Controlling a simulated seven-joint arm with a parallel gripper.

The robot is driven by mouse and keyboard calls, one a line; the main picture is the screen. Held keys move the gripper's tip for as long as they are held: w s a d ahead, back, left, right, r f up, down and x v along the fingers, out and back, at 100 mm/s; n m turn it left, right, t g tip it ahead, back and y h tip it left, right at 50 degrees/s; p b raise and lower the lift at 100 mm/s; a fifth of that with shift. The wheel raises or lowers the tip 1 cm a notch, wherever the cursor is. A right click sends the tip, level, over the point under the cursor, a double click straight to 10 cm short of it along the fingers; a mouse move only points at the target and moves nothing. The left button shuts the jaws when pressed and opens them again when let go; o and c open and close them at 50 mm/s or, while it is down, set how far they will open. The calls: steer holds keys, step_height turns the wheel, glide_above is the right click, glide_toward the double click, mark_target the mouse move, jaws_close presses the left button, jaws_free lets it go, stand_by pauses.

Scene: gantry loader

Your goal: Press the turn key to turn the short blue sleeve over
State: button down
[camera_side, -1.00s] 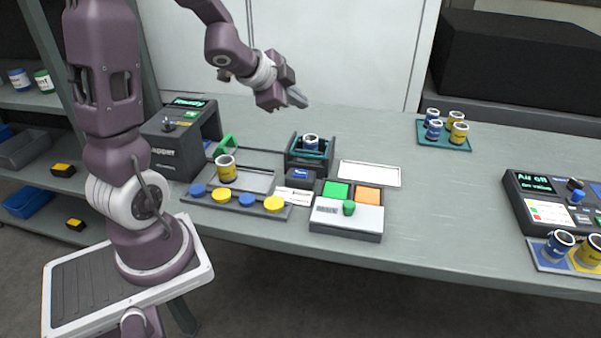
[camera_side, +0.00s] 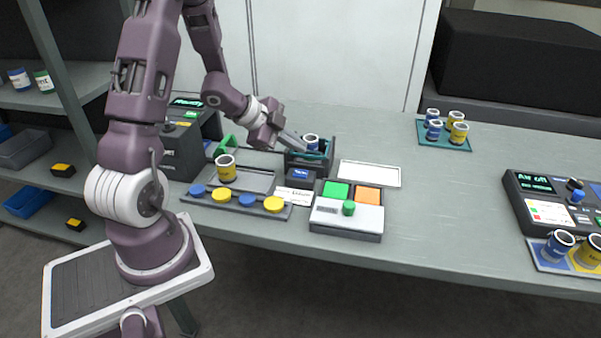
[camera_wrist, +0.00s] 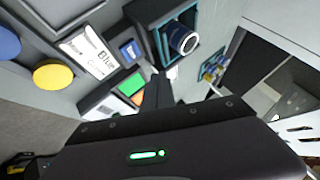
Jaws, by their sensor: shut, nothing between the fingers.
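The short blue sleeve (camera_side: 311,142) sits in the dark cradle (camera_side: 327,162) at mid-table. It also shows in the wrist view (camera_wrist: 184,40), with its open end towards the camera. A small block with a blue-marked key (camera_side: 303,173) stands in front of the cradle; the same key shows in the wrist view (camera_wrist: 130,50). I cannot read its marking, so I cannot tell if it is the turn key. My gripper (camera_side: 304,148) is shut and empty. It reaches down from the left, its tips near the cradle's left side; I cannot tell whether they touch it.
A yellow sleeve (camera_side: 226,169) stands on a grey tray left of the cradle, behind a row of blue and yellow buttons (camera_side: 222,195). A white box (camera_side: 345,219) with green and orange pads and a green knob is in front right. An empty white-rimmed tray (camera_side: 369,174) lies right.

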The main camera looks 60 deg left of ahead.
mark_target(297, 173)
steer(key=shift+f, duration=2.4)
steer(key=shift+f, duration=0.1)
steer(key=shift+f, duration=0.3)
steer(key=shift+f, duration=0.4)
stand_by(0.5)
steer(key=shift+r, duration=0.8)
